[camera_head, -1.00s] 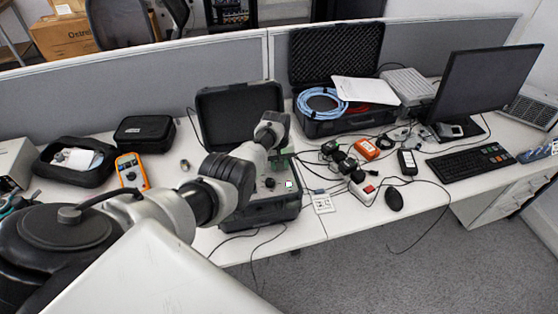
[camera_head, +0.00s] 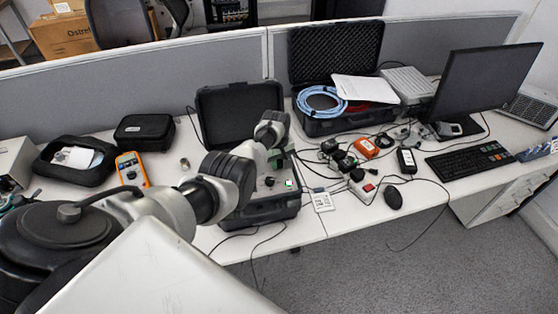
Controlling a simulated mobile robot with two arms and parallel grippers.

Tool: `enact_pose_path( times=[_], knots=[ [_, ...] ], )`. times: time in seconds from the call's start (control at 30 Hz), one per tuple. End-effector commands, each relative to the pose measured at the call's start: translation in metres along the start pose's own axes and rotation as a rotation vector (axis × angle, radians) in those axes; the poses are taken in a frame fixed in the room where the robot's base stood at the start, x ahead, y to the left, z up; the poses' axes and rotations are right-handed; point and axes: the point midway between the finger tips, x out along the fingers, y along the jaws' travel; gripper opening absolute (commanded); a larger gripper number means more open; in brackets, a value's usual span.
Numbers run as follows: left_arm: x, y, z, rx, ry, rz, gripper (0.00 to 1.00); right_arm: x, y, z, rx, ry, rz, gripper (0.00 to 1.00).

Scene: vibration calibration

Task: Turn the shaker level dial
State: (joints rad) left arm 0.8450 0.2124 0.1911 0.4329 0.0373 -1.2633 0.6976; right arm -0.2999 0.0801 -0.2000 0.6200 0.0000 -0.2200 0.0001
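The shaker unit (camera_head: 262,200) sits in an open black case, with its lid (camera_head: 222,108) raised at the back. Its grey panel carries a small dark round knob (camera_head: 269,182), which looks like the level dial, and a small lit green-white display (camera_head: 289,183) to its right. My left arm reaches in from the left and covers the left part of the panel. My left gripper (camera_head: 277,153) is at the arm's end, over the back of the panel, apart from the knob in the picture. Its fingers are mostly hidden by the wrist. My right gripper is out of view.
An orange multimeter (camera_head: 131,169) and a black pouch (camera_head: 78,161) lie left of the case. Cables hang over the desk's front edge.

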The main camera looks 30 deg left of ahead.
Motion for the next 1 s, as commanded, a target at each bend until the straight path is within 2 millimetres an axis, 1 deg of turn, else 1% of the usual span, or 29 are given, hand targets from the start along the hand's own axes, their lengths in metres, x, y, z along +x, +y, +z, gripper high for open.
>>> enact_pose_path(
  times=[0.03, 0.13, 0.17, 0.4, 0.5, 0.57, 0.7, 0.83, 1.0],
  knots=[
    [-0.001, 0.001, -0.001, 0.0, 0.002, 0.002, 0.38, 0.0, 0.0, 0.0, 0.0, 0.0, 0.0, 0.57],
    [-0.001, 0.001, -0.001, 0.0, 0.002, 0.002, 0.54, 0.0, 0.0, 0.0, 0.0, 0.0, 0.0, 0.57],
    [-0.001, 0.001, -0.001, 0.0, 0.002, 0.002, 0.56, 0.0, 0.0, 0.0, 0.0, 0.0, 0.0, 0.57],
    [-0.001, 0.0, 0.0, 0.001, 0.001, 0.0, 0.56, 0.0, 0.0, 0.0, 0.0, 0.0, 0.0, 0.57],
    [-0.005, 0.0, 0.0, 0.001, 0.001, 0.001, 0.56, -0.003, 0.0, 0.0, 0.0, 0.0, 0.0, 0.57],
    [-0.012, 0.001, -0.001, 0.001, 0.002, 0.001, 0.56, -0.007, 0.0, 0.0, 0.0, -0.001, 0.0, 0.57],
    [-0.035, 0.001, 0.0, 0.001, 0.003, 0.003, 0.56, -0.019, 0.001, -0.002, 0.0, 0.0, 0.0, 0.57],
    [-0.057, 0.001, 0.0, 0.001, 0.003, 0.003, 0.56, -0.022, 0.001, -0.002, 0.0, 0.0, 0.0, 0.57],
    [-0.083, 0.001, 0.0, 0.001, 0.003, 0.003, 0.56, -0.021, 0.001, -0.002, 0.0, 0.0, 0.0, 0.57]
  ],
)
